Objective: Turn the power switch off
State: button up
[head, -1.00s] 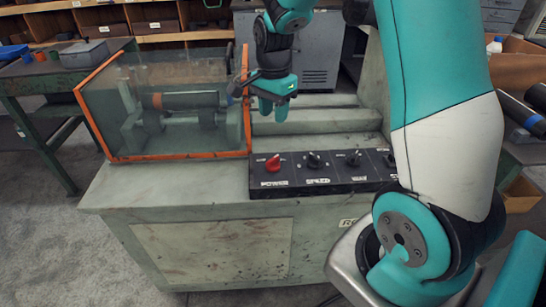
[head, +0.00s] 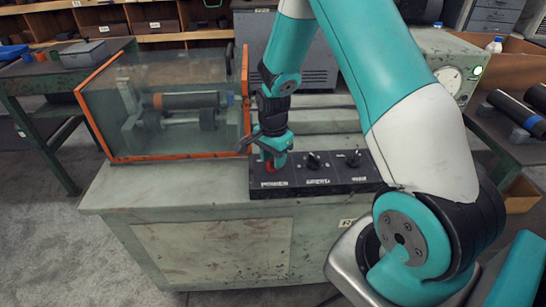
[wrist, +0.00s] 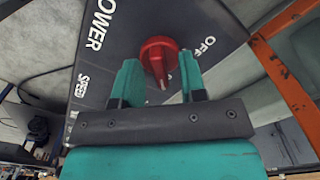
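The red power switch knob (head: 269,165) is at the left end of the black control panel (head: 330,186). In the wrist view the red knob (wrist: 158,56) shows between my fingertips, with a pale mark on its lower edge. The word OFF is printed to its right and POWER to its left. My gripper (head: 275,156) points down at the knob and partly covers it in the head view. In the wrist view my gripper (wrist: 159,66) is open, with one teal finger on each side of the knob and visible gaps. Finger depth against the knob is unclear.
Black knobs, including the speed knob (head: 313,161), sit right of the red one. A glass guard with an orange frame (head: 180,156) stands just left of my gripper. A gauge box with a green light (head: 450,72) is at the back right.

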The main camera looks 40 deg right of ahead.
grip_shut()
jog(key=n, duration=0.4)
jog(key=shift+n+p, duration=0.35)
jog(key=shift+n, duration=0.05)
jog(key=n, duration=0.4)
jog(key=shift+n, duration=0.3)
jog(key=n, duration=0.4)
jog(key=shift+n+p, duration=0.3)
jog(key=shift+p, duration=0.05)
jog(key=shift+n, duration=1.9)
